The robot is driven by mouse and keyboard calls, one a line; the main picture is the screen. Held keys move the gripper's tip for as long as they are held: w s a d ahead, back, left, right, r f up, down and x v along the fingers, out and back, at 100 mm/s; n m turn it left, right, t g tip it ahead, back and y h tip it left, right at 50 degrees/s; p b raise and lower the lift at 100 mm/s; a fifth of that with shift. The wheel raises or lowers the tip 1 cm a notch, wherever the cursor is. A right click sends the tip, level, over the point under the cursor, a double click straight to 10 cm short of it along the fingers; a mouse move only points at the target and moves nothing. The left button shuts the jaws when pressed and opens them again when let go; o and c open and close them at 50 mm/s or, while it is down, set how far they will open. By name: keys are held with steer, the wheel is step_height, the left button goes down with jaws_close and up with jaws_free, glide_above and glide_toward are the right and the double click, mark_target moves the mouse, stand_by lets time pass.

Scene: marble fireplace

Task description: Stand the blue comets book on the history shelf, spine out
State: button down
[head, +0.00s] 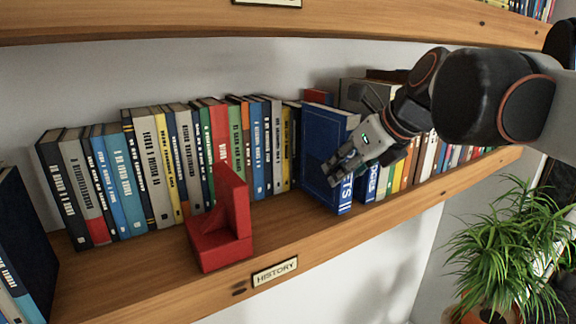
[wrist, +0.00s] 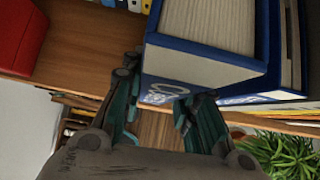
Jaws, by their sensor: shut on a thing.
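The blue comets book (head: 318,150) is upright at the history shelf, right of the row of books, its spine facing out with only the letters "TS" readable. In the wrist view the book (wrist: 205,68) shows its blue cover edges and pale page block. My gripper (head: 342,172) is shut on the book near its spine and hides part of it. Its teal fingers also show in the wrist view (wrist: 160,108), low on the book. The shelf (head: 130,280) carries a "HISTORY" label (head: 275,271). I cannot tell whether the book's bottom touches the shelf.
A red bookend (head: 222,235) stands in front of the row, left of the book. Another blue book (head: 370,180) stands close on the right, with more books beyond. An upper shelf (head: 200,22) runs above. A green plant (head: 500,240) is at lower right.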

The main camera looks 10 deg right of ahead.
steer(key=shift+f+b, duration=0.45)
steer(key=shift+f, duration=0.35)
stand_by(0.4)
steer(key=c, duration=1.2)
jaws_free()
steer(key=shift+s, duration=0.1)
steer(key=v, duration=1.2)
steer(key=shift+s+a+f+n+h+b, duration=0.55)
steer(key=shift+s+f+n+b, duration=0.95)
steer(key=shift+f+n+b, duration=6.7)
steer(key=shift+s+a+f+n+h+b, duration=0.6)
steer(key=shift+s+f+n+b, duration=2.25)
steer(key=shift+f, duration=10.55)
steer(key=shift+s+a+f+n+h+b, duration=0.15)
steer(key=shift+a+f+n+h+b, duration=0.4)
steer(key=shift+f+n+b, duration=7.75)
step_height(320, 180, down, 5)
steer(key=m+p, duration=0.3)
steer(key=m, duration=0.4)
